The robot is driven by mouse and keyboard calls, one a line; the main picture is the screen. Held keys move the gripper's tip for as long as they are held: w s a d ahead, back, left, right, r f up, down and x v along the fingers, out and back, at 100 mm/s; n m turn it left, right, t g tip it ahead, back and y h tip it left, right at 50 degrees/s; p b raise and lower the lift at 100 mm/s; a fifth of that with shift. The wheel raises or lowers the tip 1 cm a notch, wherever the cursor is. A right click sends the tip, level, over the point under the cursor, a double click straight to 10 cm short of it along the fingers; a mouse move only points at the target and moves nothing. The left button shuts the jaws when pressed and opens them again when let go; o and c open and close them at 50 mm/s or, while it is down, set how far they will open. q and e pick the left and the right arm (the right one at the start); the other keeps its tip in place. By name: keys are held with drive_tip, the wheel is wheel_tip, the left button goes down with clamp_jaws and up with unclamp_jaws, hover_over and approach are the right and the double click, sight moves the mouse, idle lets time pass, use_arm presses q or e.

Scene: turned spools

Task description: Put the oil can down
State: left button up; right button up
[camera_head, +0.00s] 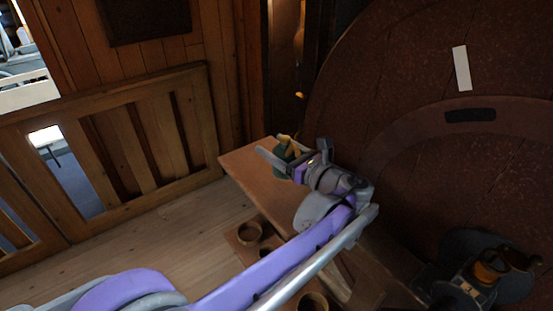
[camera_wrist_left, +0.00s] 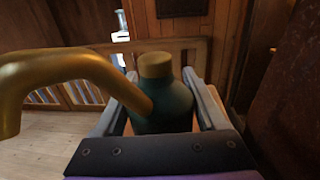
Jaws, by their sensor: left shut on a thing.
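The oil can (camera_head: 286,154) has a dark green body and a brass-yellow cap and curved spout. In the head view it is small, at the far end of a wooden bench top (camera_head: 243,168). My left gripper (camera_head: 281,156) is shut on it. In the left wrist view the can's body (camera_wrist_left: 170,108) is upright between the two grey fingers, with the spout reaching to the left. The fingers and palm hide the can's base, so I cannot tell whether it touches the bench. My right gripper cannot be made out.
A slatted wooden railing (camera_head: 130,150) stands at the left. The bench's left end and the floor (camera_head: 170,235) look clear.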

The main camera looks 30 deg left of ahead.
use_arm(q)
wheel_tip(320, 180, up, 5)
drive_tip(key=shift+r, duration=0.2)
use_arm(e)
drive_tip(key=shift+r, duration=0.25)
use_arm(q)
drive_tip(key=w+a+m+t+h+p, duration=0.1)
drive_tip(key=w+m+t+h+p, duration=0.2)
drive_tip(key=w+m+t+p, duration=0.25)
drive_tip(key=shift+n+t+h, duration=0.25)
drive_tip(key=shift+t+h, duration=0.15)
drive_tip(key=shift+t, duration=0.25)
drive_tip(key=f, duration=0.6)
drive_tip(key=s+f, duration=0.1)
drive_tip(key=f, duration=0.2)
drive_tip(key=shift+a+f+b, duration=0.1)
drive_tip(key=shift+f+b, duration=0.25)
drive_tip(key=shift+f, duration=0.05)
use_arm(e)
drive_tip(key=r, duration=0.2)
drive_tip(key=w+r, duration=0.1)
drive_tip(key=r, duration=0.2)
drive_tip(key=shift+w+r, duration=0.15)
drive_tip(key=shift+w, duration=0.05)
use_arm(q)
drive_tip(key=shift+w, duration=0.1)
drive_tip(key=shift+f, duration=0.2)
drive_tip(key=o, duration=1.3)
